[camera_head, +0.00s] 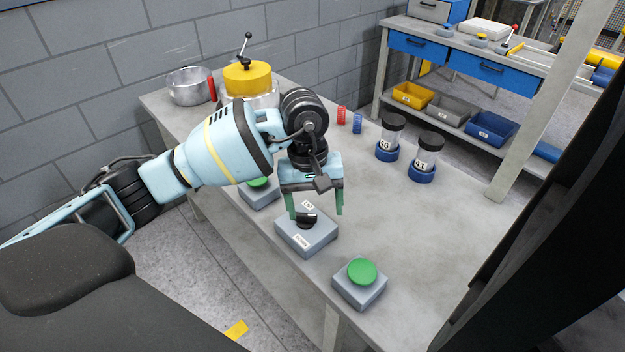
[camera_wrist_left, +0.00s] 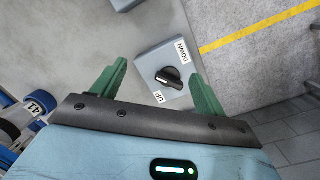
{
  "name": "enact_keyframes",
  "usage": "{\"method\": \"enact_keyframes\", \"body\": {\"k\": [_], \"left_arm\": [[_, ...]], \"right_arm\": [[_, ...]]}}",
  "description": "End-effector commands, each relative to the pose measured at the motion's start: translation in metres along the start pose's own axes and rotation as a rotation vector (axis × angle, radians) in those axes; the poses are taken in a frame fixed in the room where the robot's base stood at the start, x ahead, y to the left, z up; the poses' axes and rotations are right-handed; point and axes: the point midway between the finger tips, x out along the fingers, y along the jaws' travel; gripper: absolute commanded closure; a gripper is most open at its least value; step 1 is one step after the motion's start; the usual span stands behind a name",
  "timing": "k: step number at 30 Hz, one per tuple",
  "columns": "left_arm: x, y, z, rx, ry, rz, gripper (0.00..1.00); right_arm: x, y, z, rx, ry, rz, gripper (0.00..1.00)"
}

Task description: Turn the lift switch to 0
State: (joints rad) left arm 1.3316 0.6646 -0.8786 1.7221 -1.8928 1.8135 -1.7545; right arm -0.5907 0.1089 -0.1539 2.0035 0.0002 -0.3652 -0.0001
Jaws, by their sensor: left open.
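The lift switch is a black rotary knob (camera_head: 306,219) on a grey box (camera_head: 320,238) near the table's front edge. In the left wrist view the knob (camera_wrist_left: 173,81) sits between labels that read UP and DOWN; I see no 0 mark. Its handle lies roughly crosswise between the labels. My left gripper (camera_head: 317,212) is open above the box, pointing down, with its green fingers on either side of the knob. In the left wrist view a gap shows between the fingers (camera_wrist_left: 157,85) and the knob. My right gripper is not in view.
Grey boxes with green buttons stand on both sides, one at the front right (camera_head: 361,271), the other (camera_head: 258,183) partly behind my arm. Two capped jars (camera_head: 428,155) stand farther right. A yellow-topped pot (camera_head: 247,78) stands behind. The table's right part is clear.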

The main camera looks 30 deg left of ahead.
Motion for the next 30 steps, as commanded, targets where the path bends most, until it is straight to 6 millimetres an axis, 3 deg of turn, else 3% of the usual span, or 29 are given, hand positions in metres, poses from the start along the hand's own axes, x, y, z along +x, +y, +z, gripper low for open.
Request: {"method": "enact_keyframes", "body": {"k": [4, 12, 30], "left_arm": [[-0.019, -0.015, -0.022, 0.031, 0.091, -0.083, 0.27], [-0.021, -0.019, -0.026, 0.038, 0.107, -0.102, 0.27], [0.047, -0.025, -0.033, 0.037, 0.105, -0.098, 0.27]], "right_arm": [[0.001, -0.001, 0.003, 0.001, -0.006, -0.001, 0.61], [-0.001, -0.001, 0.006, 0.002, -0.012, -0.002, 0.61], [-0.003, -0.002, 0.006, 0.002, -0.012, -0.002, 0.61]]}}
